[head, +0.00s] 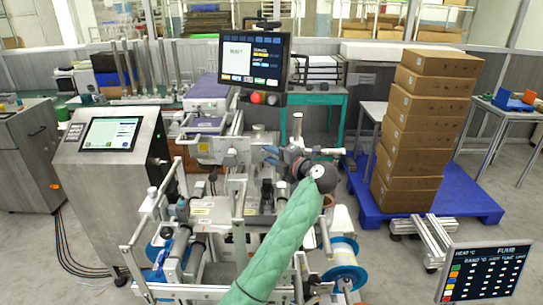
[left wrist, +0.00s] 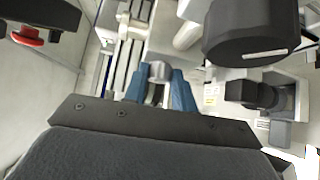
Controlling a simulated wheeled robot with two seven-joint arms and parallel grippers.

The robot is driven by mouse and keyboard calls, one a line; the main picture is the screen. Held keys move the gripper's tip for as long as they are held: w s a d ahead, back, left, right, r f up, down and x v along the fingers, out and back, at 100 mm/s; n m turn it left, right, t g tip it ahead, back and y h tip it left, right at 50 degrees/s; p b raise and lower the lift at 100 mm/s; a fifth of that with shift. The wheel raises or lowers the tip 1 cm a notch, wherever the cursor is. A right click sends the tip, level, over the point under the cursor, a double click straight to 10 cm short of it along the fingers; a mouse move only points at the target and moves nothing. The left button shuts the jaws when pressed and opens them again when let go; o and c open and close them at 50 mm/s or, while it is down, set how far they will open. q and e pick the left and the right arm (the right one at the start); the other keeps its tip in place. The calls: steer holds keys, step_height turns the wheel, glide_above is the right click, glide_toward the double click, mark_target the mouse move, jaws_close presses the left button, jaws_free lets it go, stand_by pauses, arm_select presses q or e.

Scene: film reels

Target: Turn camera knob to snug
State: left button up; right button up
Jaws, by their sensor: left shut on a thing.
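The knob's grip faces are partly hidden by the fingers. A dark, camera-like body (left wrist: 255,94) is to the right of the fingers, apart from them. In the head view the knob is too small to make out. My right gripper is not in view.
A large black cylinder (left wrist: 250,32) hangs close at upper right in the wrist view. A monitor (head: 254,62) with a red button stands behind the machine. A steel cabinet (head: 112,180) is left; stacked boxes (head: 420,125) on a blue pallet (head: 465,203) are right.

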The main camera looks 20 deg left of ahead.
arm_select(q)
steer(key=shift+f, duration=0.1)
steer(key=m+t+y, duration=0.1)
steer(key=m+t+y+p, duration=0.1)
steer(key=m, duration=0.1)
steer(key=shift+f+m+y, duration=0.3)
steer(key=shift+f, duration=0.1)
steer(key=shift+f+m+t, duration=0.1)
steer(key=shift+m+t, duration=0.4)
steer(key=shift+m, duration=0.1)
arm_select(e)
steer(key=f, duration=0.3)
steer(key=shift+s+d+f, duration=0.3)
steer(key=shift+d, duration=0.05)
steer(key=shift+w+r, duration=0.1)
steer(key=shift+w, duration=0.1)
arm_select(q)
steer(key=o, duration=1)
steer(key=shift+s, duration=0.1)
